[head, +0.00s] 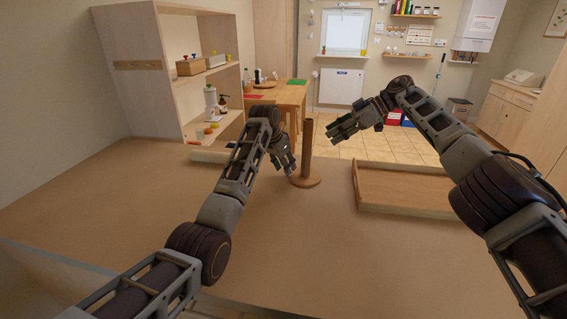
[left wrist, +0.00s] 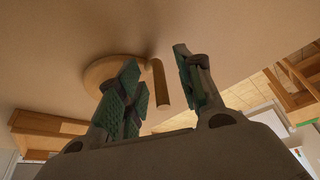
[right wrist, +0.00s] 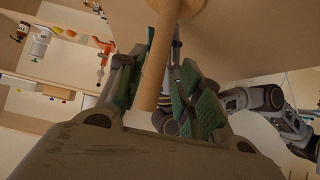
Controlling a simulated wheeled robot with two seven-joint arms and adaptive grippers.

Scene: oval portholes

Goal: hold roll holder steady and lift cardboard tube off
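The roll holder has a round wooden base (head: 305,180) standing on the brown table, right of my left gripper. A brown cardboard tube (head: 308,137) stands upright over the base; any post inside it is hidden. My left gripper (head: 286,166) is open just left of the tube, low near the base. In the left wrist view the tube (left wrist: 161,85) appears between its spread fingers, and the base (left wrist: 95,75) is partly behind one finger. My right gripper (head: 332,131) is open right of the tube's upper part, apart from it. In the right wrist view the tube (right wrist: 158,65) appears between its fingers.
A shallow wooden tray (head: 405,188) lies on the table at right, under my right arm. A pale low object (head: 208,157) lies at the back left, partly behind my left arm. A wooden shelf (head: 165,75) stands behind it. The front middle of the table is clear.

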